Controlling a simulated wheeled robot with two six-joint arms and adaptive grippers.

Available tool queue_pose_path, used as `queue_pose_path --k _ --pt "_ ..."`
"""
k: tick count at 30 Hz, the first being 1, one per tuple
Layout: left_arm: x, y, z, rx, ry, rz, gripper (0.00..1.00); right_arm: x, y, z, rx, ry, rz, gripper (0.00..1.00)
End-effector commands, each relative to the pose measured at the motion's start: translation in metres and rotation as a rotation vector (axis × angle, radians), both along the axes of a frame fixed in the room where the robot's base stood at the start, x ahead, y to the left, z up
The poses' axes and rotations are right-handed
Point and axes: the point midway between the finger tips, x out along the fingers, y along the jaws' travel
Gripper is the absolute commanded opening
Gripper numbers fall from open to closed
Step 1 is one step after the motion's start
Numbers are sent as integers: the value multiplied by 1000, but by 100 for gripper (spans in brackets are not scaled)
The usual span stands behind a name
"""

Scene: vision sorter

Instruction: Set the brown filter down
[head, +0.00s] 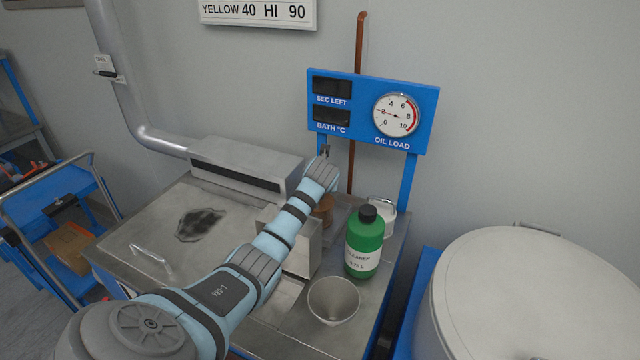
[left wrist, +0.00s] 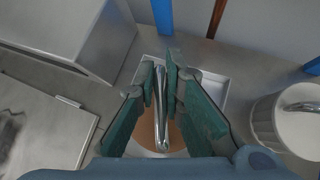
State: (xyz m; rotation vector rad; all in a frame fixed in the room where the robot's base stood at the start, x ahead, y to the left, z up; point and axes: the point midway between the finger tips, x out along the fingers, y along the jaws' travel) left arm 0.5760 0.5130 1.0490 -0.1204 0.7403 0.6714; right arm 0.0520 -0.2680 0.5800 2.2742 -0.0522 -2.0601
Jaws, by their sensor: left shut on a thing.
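The brown filter (head: 325,209) shows in the head view as a small brown patch behind my left arm, above the metal bench; most of it is hidden. In the left wrist view the brown of the filter (left wrist: 175,135) lies below my fingers, over a pale square tray or recess (left wrist: 149,67). A shiny metal handle (left wrist: 160,118) rises from it. My left gripper (left wrist: 161,82) is shut on that handle, with a green finger on each side. I cannot tell whether the filter touches the surface beneath. My right gripper is not in view.
A green cleaner bottle (head: 364,245), a grey cup (head: 333,301) and a white lidded container (head: 382,214) stand right of my arm. A steel box (head: 300,247) stands close beside my forearm. A blue gauge panel (head: 372,110) rises behind. A large drum (head: 535,290) is at right.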

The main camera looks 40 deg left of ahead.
Motion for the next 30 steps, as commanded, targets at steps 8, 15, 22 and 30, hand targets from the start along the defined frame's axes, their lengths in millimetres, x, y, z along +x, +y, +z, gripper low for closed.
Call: queue_pose_path --k 8,15,22,30 --pt "0 0 3 1 -2 0 0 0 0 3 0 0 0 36" --pt "0 0 -1 1 -2 0 0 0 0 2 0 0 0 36" --pt "0 0 -6 1 -1 0 11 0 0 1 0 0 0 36" --pt "0 0 -5 1 -1 0 33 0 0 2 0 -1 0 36"
